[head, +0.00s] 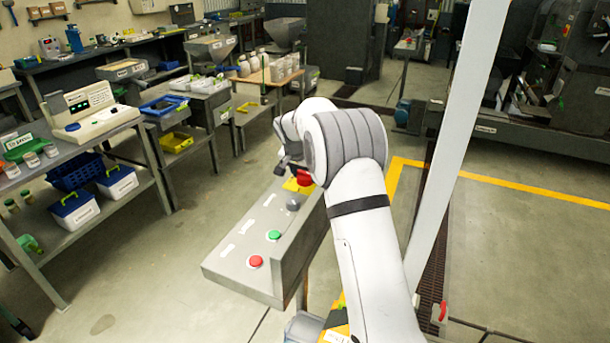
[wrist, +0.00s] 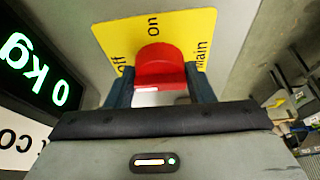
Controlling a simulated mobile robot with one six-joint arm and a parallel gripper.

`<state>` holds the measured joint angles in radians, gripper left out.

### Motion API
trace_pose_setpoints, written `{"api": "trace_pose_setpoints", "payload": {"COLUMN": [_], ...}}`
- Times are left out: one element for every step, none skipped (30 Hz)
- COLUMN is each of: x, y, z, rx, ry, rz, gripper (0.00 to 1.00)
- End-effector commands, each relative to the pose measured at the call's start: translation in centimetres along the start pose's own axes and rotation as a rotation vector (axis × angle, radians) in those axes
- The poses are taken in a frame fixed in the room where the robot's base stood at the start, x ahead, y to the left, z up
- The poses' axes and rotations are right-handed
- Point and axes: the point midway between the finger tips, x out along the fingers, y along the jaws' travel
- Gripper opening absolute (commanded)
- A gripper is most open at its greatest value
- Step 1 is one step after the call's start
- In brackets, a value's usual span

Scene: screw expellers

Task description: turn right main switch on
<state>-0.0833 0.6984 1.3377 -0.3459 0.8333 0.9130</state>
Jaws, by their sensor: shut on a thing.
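The main switch is a red knob (wrist: 160,65) on a yellow plate (wrist: 115,35) in the wrist view. The plate reads "Off" at left, "On" at the top and "Main" at right. My gripper (wrist: 160,88) has its two dark fingers on either side of the knob, shut on it. In the head view the red knob (head: 305,178) shows partly beside my arm, at the far end of the grey control panel (head: 225,268). There my gripper is mostly hidden by the wrist. I cannot tell the knob's exact setting.
The panel also carries a red button (head: 255,261), a green button (head: 274,235) and a grey knob (head: 293,203). A lit display (wrist: 35,65) stands at left in the wrist view. A white post (head: 455,150) rises right of my arm. Loaded benches (head: 90,140) stand at left.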

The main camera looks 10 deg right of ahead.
Motion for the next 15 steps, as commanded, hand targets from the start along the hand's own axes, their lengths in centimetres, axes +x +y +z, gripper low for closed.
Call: {"api": "trace_pose_setpoints", "payload": {"x": [0.13,0.15,0.17,0.19,0.21,0.22,0.23,0.25,0.24,0.25,0.24,0.19,0.17,0.13,0.15], "y": [-0.08,-0.1,-0.11,-0.14,-0.14,-0.18,-0.19,-0.21,-0.25,-0.28,-0.28,-0.31,-0.32,-0.33,-0.33], "z": [0.03,0.02,0.03,0.04,0.05,0.02,0.03,0.04,0.03,0.03,0.03,-0.01,-0.03,-0.07,-0.08], "rx": [0.017,0.031,0.051,0.07,0.088,0.115,0.136,0.159,0.192,0.217,0.244,0.279,0.305,0.332,0.367], "ry": [0.002,0.002,0.001,0.002,0.001,0.002,0.002,0.002,0.002,0.002,0.001,0.002,0.002,0.002,0.002], "rz": [0.006,0.011,0.02,0.026,0.035,0.045,0.055,0.065,0.078,0.088,0.099,0.113,0.124,0.136,0.151], "gripper": [0.25,0.25,0.25,0.25,0.25,0.25,0.25,0.25,0.25,0.25,0.25,0.25,0.25,0.25,0.25]}}
